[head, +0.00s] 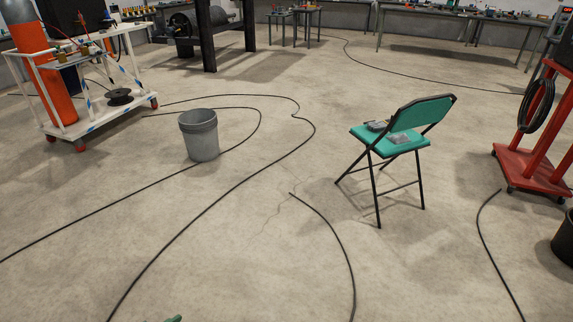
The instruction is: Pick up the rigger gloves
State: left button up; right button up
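I cannot clearly make out rigger gloves in the head view. A green folding chair (389,147) stands right of centre on the concrete floor. On its seat lie a small dark item (377,126) and a flat greyish item (398,138), both too small to name. A bit of something green (174,319) shows at the bottom edge, mostly cut off, and I cannot tell what it is. Neither of my grippers is in view.
Black cables (225,193) run across the floor. A grey bin (199,135) stands left of centre. A white cart (87,85) with an orange cylinder is at left, a red cart (540,140) at right. Workbenches (460,17) line the back. Open floor lies between.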

aim_at(377, 127)
jog(key=i+l+z, duration=0.25)
jog(key=i, duration=0.4)
jog(key=i+z, duration=0.3)
jog(key=i, duration=0.4)
jog(key=i+j+z, duration=0.25)
jog(key=i, duration=0.4)
jog(key=i+j+z, duration=0.25)
jog(key=i, duration=0.45)
jog(key=i+l+z, duration=0.1)
jog(key=i, duration=1.15)
